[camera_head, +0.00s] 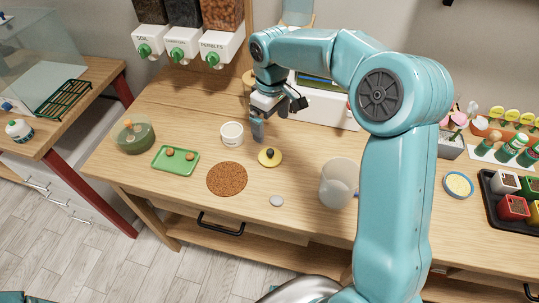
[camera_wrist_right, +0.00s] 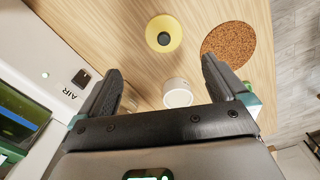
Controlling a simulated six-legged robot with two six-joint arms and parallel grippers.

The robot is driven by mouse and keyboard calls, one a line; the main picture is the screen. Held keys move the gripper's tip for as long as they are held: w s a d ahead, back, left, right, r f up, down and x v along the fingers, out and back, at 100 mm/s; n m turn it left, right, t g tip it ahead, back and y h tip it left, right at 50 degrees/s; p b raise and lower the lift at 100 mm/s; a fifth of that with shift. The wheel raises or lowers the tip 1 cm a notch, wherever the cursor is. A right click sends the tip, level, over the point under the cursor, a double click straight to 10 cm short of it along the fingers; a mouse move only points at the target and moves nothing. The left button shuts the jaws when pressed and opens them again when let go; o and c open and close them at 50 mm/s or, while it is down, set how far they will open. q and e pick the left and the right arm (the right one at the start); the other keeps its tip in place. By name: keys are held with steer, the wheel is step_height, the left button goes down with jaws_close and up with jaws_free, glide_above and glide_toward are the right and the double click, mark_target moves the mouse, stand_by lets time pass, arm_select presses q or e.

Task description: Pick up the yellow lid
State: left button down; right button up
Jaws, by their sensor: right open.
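The yellow lid (camera_head: 270,161) is a round disc with a dark knob, lying flat on the wooden table. It also shows at the top of the right wrist view (camera_wrist_right: 163,46). My right gripper (camera_head: 258,139) is above the table behind the lid, apart from it. In the right wrist view its jaws (camera_wrist_right: 160,72) are spread apart with nothing held between them, and the lid lies beyond the fingertips. My left gripper is not in view.
A white cup (camera_head: 232,140) stands left of my right gripper. A cork mat (camera_head: 227,180) lies left of the lid, and a green tray (camera_head: 190,168) farther left. A translucent pitcher (camera_head: 338,187) stands right. A grey disc (camera_head: 277,201) lies in front. A white box (camera_head: 330,115) stands behind.

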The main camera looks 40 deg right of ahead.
mark_target(270, 151)
steer(key=f, duration=0.2)
steer(key=s+f, duration=0.1)
steer(key=shift+a+f, duration=0.2)
steer(key=shift+f, duration=0.15)
steer(key=f, duration=0.2)
steer(key=w+f, duration=0.1)
steer(key=shift+d, duration=0.25)
steer(key=shift+s+a+f+p, duration=0.25)
steer(key=shift+s+f+p, duration=0.05)
steer(key=shift+f, duration=0.15)
steer(key=shift+s+a+f+p, duration=0.2)
steer(key=shift+s+f+p, duration=0.1)
steer(key=shift+f, duration=0.15)
steer(key=f, duration=0.1)
steer(key=w+f, duration=0.1)
steer(key=f, duration=0.1)
steer(key=shift+d+f, duration=0.15)
steer(key=shift+f, duration=0.1)
steer(key=shift+s+r, duration=0.25)
steer(key=shift+s, duration=0.1)
steer(key=shift+w+f, duration=0.15)
steer(key=shift+w, duration=0.05)
steer(key=c, duration=1.1)
steer(key=shift+o, duration=0.2)
steer(key=shift+s, duration=0.1)
